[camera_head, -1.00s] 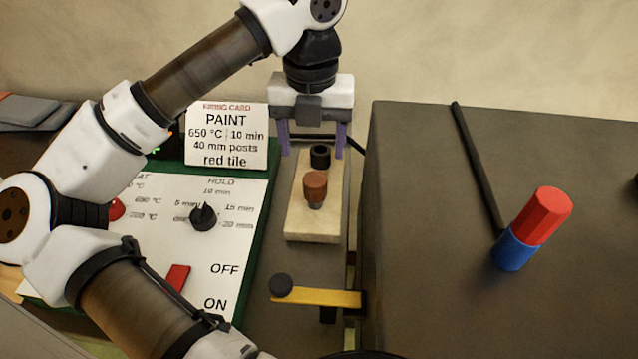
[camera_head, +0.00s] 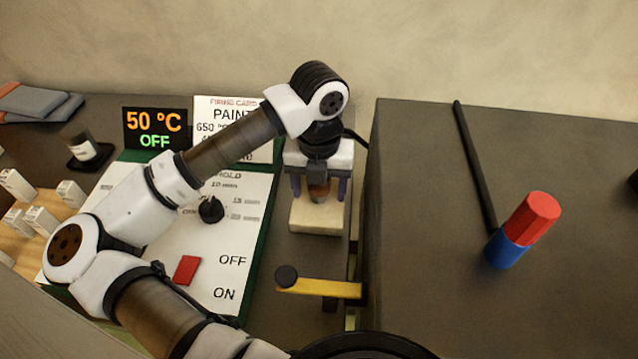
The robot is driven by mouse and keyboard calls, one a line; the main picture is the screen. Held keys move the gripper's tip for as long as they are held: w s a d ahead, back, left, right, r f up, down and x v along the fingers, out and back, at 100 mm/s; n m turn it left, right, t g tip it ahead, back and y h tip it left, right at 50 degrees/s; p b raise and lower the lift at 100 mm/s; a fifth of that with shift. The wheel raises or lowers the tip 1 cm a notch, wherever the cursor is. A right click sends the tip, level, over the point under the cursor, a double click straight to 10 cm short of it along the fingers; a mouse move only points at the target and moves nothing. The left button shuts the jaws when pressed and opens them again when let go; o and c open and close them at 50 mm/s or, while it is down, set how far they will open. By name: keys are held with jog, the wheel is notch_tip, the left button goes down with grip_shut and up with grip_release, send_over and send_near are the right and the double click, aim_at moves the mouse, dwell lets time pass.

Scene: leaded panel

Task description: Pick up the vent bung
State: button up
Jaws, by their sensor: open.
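The vent bung looks to be the reddish-brown plug (camera_head: 318,191), which stands on a cream block (camera_head: 316,218) left of the large grey box. Only its lower part shows, below the white body of my gripper. My gripper (camera_head: 319,199) is open, with one purple finger on each side of the plug. I cannot tell whether either finger touches it. The black ring at the back of the block is hidden behind my gripper.
The grey box (camera_head: 420,230) stands close on the right, with a black rod and a red-and-blue cylinder (camera_head: 523,230) on top. A yellow lever (camera_head: 325,288) lies in front of the block. A control panel (camera_head: 215,275) and display (camera_head: 155,128) are at left.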

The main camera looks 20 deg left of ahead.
jog(key=shift+c, duration=0.4)
jog(key=c, duration=1.1)
jog(key=shift+r, duration=0.15)
jog(key=shift+s+d+r+b, duration=0.1)
jog(key=shift+r+b, duration=1.2)
jog(key=shift+r, duration=8.6)
